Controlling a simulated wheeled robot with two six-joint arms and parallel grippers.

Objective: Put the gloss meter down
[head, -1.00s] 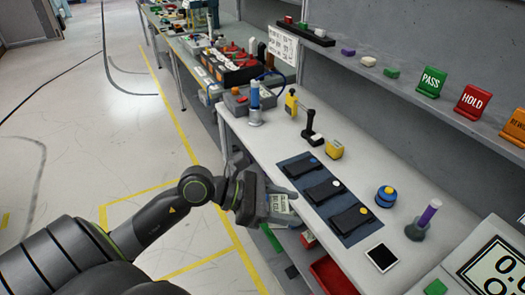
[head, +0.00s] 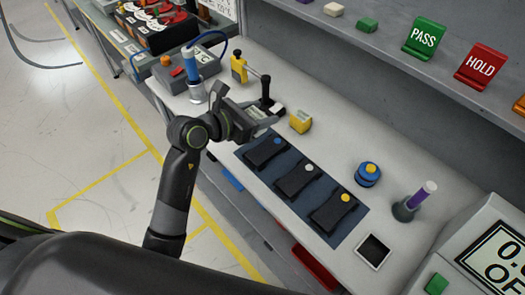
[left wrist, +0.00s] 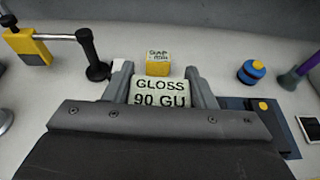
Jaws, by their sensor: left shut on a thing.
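The gloss meter (left wrist: 160,95) shows its label "GLOSS 90 GU" in the left wrist view. My left gripper (head: 268,117) is shut on it, with one finger on each side. In the head view the gloss meter (head: 257,112) is mostly hidden by the gripper. They are over the bench (head: 330,145), just beyond the dark blue mat (head: 268,186). I cannot tell whether the meter touches the bench top. My right gripper is not in view.
A yellow gap gauge (head: 300,122) stands close beyond the gripper. Several black devices lie on the mat. A blue round tool (head: 368,175) and a purple-topped tool (head: 412,203) stand to the right.

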